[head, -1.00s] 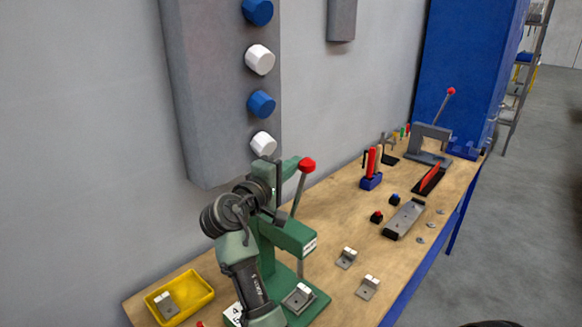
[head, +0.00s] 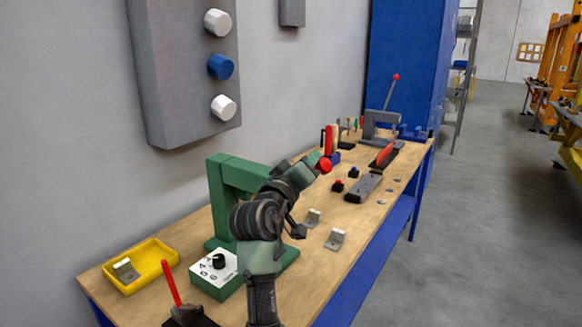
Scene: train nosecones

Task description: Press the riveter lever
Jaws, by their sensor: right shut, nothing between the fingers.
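The riveter (head: 222,190) is a green press standing on the wooden bench, left of centre. Its lever ends in a red ball (head: 325,166), which shows just right of my right arm's wrist. The lever's rod is mostly hidden behind that arm. My right gripper (head: 298,231) is shut and empty, a dark tip below and left of the red ball, in front of the riveter. Whether it touches the lever cannot be told. My left gripper is out of view.
A red-handled tool (head: 171,284) is in front. Loose brackets (head: 336,238) lie right of the riveter. The aisle at right is clear.

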